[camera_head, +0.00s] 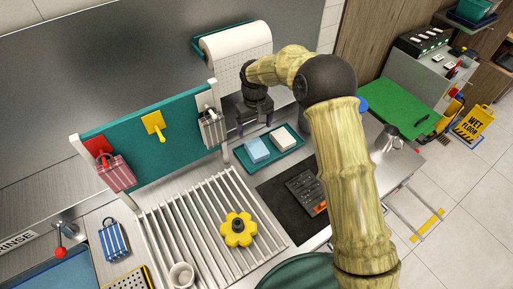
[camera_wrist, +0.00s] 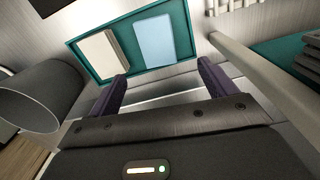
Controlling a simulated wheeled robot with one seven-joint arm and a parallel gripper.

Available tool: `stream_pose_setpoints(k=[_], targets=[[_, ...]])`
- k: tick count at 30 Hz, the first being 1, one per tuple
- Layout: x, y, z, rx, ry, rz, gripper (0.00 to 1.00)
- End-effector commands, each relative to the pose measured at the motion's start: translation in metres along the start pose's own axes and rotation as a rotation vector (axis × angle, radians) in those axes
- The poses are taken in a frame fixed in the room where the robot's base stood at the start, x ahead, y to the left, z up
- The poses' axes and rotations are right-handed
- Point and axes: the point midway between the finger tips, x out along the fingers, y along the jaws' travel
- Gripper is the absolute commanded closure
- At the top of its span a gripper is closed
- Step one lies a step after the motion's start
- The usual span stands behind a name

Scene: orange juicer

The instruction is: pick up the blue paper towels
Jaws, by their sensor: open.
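The blue paper towels (camera_head: 256,150) appear as a light blue stack lying in a teal tray (camera_head: 300,152) beside a white stack (camera_head: 283,138). In the wrist view, the blue stack (camera_wrist: 154,42) lies ahead of and apart from my gripper, with the white stack (camera_wrist: 103,55) to its left. My gripper (camera_head: 256,124) hangs near the tray's back-left side in the head view. In the wrist view, my gripper (camera_wrist: 163,76) has its two dark purple fingers spread with nothing between them.
A paper roll (camera_head: 238,55) hangs behind. A dark cylinder (camera_wrist: 40,100) stands close at left in the wrist view. A ribbed drainer (camera_head: 190,235) lies in front.

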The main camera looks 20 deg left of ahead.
Motion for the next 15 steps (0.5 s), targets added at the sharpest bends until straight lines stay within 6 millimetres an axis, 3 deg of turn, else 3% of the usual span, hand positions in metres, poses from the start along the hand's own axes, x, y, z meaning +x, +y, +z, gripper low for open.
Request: stream_pose_setpoints(k=[9,15], targets=[[0.051,0.001,0.001,0.003,-0.003,0.0,0.16],[0.061,0.001,0.0,0.001,0.0,0.001,0.16]])
